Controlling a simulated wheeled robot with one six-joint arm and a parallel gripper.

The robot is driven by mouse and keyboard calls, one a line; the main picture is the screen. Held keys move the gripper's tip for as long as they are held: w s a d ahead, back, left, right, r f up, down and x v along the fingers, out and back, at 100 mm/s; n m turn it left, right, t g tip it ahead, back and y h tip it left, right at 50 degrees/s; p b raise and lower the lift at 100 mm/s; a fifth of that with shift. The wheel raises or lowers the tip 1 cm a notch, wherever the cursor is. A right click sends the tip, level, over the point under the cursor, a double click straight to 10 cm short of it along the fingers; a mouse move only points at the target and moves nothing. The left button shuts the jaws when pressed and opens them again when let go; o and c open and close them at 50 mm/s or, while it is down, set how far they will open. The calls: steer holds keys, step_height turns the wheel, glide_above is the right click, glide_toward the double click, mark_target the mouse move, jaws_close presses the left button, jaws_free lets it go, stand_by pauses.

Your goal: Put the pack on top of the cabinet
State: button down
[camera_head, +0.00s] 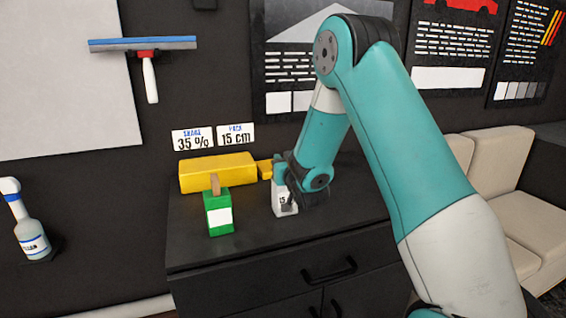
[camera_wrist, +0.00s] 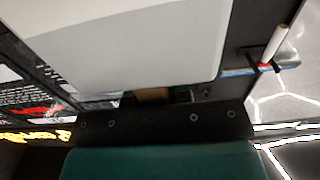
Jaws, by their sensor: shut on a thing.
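The yellow pack (camera_head: 217,172) is a long box lying level over the back left of the cabinet's dark top (camera_head: 250,220). I cannot tell whether its underside touches the top. A short yellow tab (camera_head: 265,170) sticks out of its right end. My gripper (camera_head: 278,169) is shut on this tab from the right, just above the cabinet top. In the wrist view a tan piece, seemingly the tab (camera_wrist: 152,95), shows between the dark fingers; the rest of the pack is not clear there.
A green box (camera_head: 219,215) with a white label and brown top piece stands in front of the pack. A small white box (camera_head: 283,200) stands below my gripper, partly covered. Signs (camera_head: 193,140) hang behind. A spray bottle (camera_head: 32,230) stands left; a sofa (camera_head: 515,175) right.

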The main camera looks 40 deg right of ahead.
steer(key=c, duration=1.1)
jaws_free()
steer(key=shift+o, duration=0.2)
